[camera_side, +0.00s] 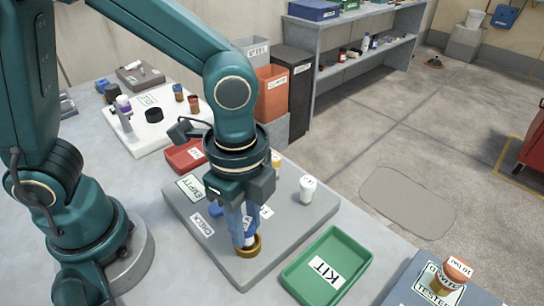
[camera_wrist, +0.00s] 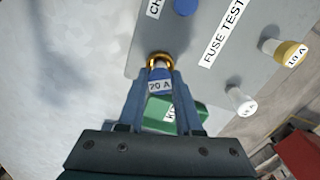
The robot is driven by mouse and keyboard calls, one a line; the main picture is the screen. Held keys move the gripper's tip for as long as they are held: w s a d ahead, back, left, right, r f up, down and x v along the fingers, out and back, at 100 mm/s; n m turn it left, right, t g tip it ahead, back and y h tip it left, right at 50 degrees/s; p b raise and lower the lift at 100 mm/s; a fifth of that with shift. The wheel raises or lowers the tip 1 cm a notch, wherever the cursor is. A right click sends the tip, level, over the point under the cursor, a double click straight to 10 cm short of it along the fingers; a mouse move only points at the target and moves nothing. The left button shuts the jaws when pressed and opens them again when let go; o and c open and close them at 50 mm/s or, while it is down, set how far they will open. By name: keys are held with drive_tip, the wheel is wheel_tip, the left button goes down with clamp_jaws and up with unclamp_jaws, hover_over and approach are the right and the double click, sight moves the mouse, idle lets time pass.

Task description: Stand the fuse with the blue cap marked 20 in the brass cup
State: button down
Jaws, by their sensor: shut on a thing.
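My gripper (camera_side: 245,228) points down over the grey test board and is shut on the fuse with the blue cap. In the wrist view the fuse's label reads 20 A (camera_wrist: 159,86), between the two fingers (camera_wrist: 160,88). The brass cup (camera_side: 247,250) stands near the board's front edge, directly under the fuse. It also shows in the wrist view (camera_wrist: 160,57) as a ring at the fuse's lower end. The fuse looks upright, with its lower end at or inside the cup; the fingers partly hide this.
The board (camera_side: 185,207) has CHECK and EMPTY labels, a white fuse (camera_side: 307,190) and a yellow-capped fuse (camera_wrist: 290,53). A green KIT tray (camera_side: 355,245) lies right of it, a red tray (camera_side: 180,160) behind it. A tester (camera_side: 425,280) stands at lower right.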

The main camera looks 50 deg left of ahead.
drive_tip(key=shift+f, duration=0.45)
drive_tip(key=c, duration=0.5)
unclamp_jaws()
drive_tip(key=shift+r, duration=2.6)
